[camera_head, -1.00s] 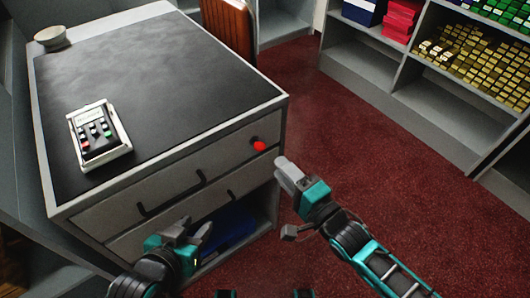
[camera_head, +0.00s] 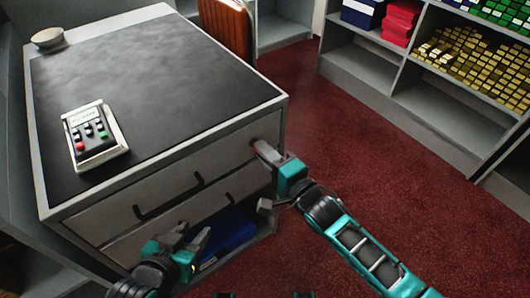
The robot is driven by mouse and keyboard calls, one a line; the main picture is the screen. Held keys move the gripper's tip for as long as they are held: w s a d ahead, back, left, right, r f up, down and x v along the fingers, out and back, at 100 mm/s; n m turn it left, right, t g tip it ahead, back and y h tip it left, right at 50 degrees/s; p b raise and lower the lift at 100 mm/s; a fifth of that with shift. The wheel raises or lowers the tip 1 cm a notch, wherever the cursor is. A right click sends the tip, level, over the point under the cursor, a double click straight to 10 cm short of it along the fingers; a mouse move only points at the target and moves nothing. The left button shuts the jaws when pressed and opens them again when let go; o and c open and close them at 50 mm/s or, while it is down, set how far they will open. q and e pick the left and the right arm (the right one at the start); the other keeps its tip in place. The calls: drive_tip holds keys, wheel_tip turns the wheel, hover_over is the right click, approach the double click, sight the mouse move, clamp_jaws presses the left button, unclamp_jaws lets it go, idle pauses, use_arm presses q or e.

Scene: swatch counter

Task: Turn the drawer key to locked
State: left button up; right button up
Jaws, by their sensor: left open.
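The red drawer key (camera_head: 255,147) sits at the right end of the counter's top drawer front (camera_head: 205,168). It is almost wholly hidden by my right gripper, with only a trace of red showing. My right gripper (camera_head: 262,151) has its fingertips at the key. I cannot tell whether the fingers are closed on it or which way the key is turned. My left gripper (camera_head: 197,238) is open and empty, in front of the lower drawer.
The dark counter top (camera_head: 150,80) holds a card terminal (camera_head: 95,136) and a small bowl (camera_head: 47,38). A blue bin (camera_head: 228,232) stands in the open space below the drawers. A brown chair (camera_head: 226,28) is behind. Shelves (camera_head: 440,95) stand right, across clear red carpet (camera_head: 350,130).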

clamp_jaws()
drive_tip(key=shift+n+p, duration=2.4)
drive_tip(key=shift+n, duration=6.6)
